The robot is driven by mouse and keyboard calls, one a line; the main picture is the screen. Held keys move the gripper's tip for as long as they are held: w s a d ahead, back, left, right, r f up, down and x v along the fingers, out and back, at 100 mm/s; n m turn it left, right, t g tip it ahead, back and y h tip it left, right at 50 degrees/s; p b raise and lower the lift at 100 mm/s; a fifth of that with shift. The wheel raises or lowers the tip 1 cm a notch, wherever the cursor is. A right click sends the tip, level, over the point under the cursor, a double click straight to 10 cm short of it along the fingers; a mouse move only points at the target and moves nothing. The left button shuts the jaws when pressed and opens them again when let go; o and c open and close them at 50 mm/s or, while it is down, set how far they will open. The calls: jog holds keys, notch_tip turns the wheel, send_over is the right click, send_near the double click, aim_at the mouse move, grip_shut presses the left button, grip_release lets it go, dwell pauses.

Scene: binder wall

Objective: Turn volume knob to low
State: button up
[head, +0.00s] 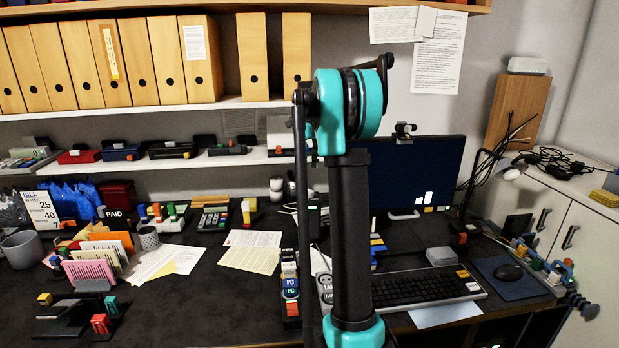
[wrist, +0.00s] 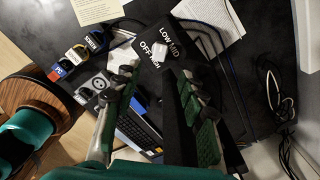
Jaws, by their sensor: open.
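The fingers appear apart from the knob; the exact gap cannot be told. In the head view my arm stands in front of the desk's middle, and neither the knob nor my gripper can be made out there.
Right of my arm in the head view are a monitor (head: 410,172), a keyboard (head: 425,289) and a mouse (head: 508,272). Labelled blocks (wrist: 73,62) lie left of the panel. Cables (wrist: 270,95) lie to the right in the wrist view. Papers (head: 252,250) lie left of my arm.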

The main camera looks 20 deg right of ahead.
notch_tip(320, 180, up, 2)
jog(key=shift+r, duration=0.2)
dwell(0.3)
